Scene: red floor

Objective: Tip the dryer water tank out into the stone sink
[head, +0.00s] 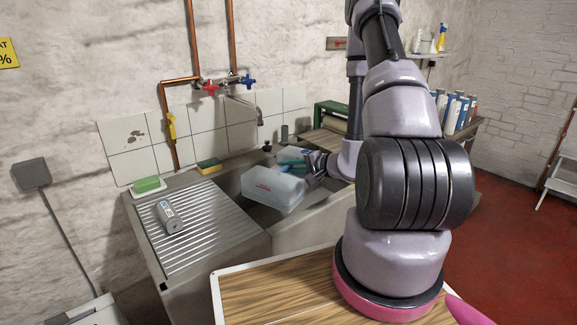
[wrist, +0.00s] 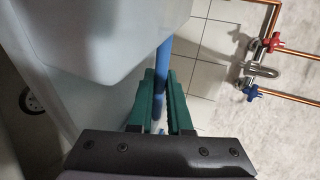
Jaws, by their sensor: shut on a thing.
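The dryer water tank (head: 272,188) is a pale, translucent box with small red lettering. In the head view it is over the basin of the stone sink (head: 305,226), looking slightly tilted; whether it touches the sink I cannot tell. My gripper (head: 304,164) is at the tank's far right end. In the wrist view the tank (wrist: 95,40) fills the upper left, and the green fingers of my gripper (wrist: 160,108) are shut on its blue handle (wrist: 163,65). The sink's drain (wrist: 30,101) shows at the left. No pouring water is visible.
A ribbed drainboard (head: 205,222) with a grey can (head: 169,216) lies left of the basin. The tap (head: 245,105) reaches over the sink. A wooden tabletop (head: 270,292) is in front.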

